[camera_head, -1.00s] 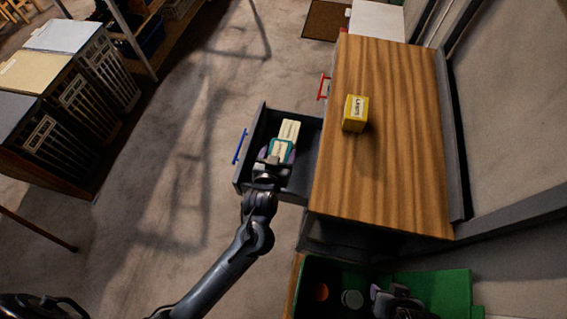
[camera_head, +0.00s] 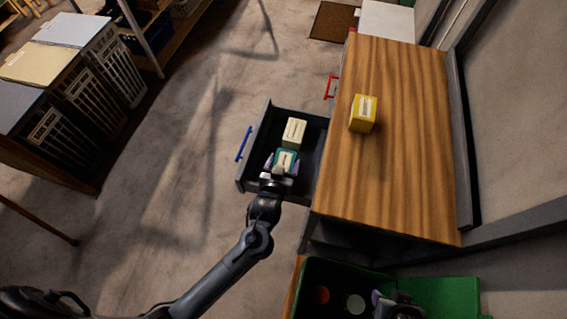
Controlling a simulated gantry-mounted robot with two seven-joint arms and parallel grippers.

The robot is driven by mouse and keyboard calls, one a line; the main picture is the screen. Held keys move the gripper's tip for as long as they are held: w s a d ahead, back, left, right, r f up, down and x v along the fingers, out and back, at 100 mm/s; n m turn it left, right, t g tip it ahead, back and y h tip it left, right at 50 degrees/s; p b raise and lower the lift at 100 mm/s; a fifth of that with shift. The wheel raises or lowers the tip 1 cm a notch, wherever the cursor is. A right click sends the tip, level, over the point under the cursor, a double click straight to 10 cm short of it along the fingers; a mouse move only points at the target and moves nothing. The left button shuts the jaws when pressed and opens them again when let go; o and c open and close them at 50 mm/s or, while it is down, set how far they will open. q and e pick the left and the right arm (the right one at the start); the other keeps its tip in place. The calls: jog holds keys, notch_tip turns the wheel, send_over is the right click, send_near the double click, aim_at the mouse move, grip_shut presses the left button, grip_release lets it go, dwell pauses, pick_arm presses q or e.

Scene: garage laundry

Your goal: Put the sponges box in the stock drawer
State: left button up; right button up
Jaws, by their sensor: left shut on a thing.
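An open dark drawer (camera_head: 311,131) with a blue handle (camera_head: 244,143) sticks out of the left side of the wooden-topped cabinet. My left gripper (camera_head: 282,166) reaches over the drawer's near part, shut on a small teal box with a pale label (camera_head: 287,158). The label is too small to read, so I cannot tell if it is the sponges box. I cannot tell whether the box touches the drawer floor. A cream box (camera_head: 294,132) lies in the drawer just beyond it. My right gripper (camera_head: 388,303) is partly in view over the green bin; its fingers are unclear.
A yellow box (camera_head: 362,114) stands on the wooden top (camera_head: 400,180). A red handle (camera_head: 330,87) marks another drawer farther back. A green bin (camera_head: 445,296) holding round items stands at the bottom. Slatted hampers (camera_head: 62,105) stand at the left; the floor between is clear.

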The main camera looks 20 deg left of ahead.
pick_arm(q)
jog(key=shift+f, duration=0.25)
jog(key=shift+f, duration=0.3)
jog(key=o, duration=1.1)
jog(key=shift+r, duration=0.55)
jog(key=p+v, duration=0.2)
jog(key=v, duration=1)
jog(key=s+a+m+g, duration=0.1)
jog(key=s+a+g, duration=0.1)
jog(key=s+g, duration=0.1)
jog(key=s+a+m+g+h, duration=0.1)
jog(key=s+a+g, duration=0.1)
jog(key=s, duration=0.4)
jog(key=s+a+m+g+h, duration=0.1)
jog(key=s+a+g, duration=0.2)
jog(key=s+g, duration=0.1)
jog(key=shift+s+r+m+g, duration=0.25)
jog(key=shift+s+m+g, duration=0.05)
jog(key=shift+m+g, duration=0.1)
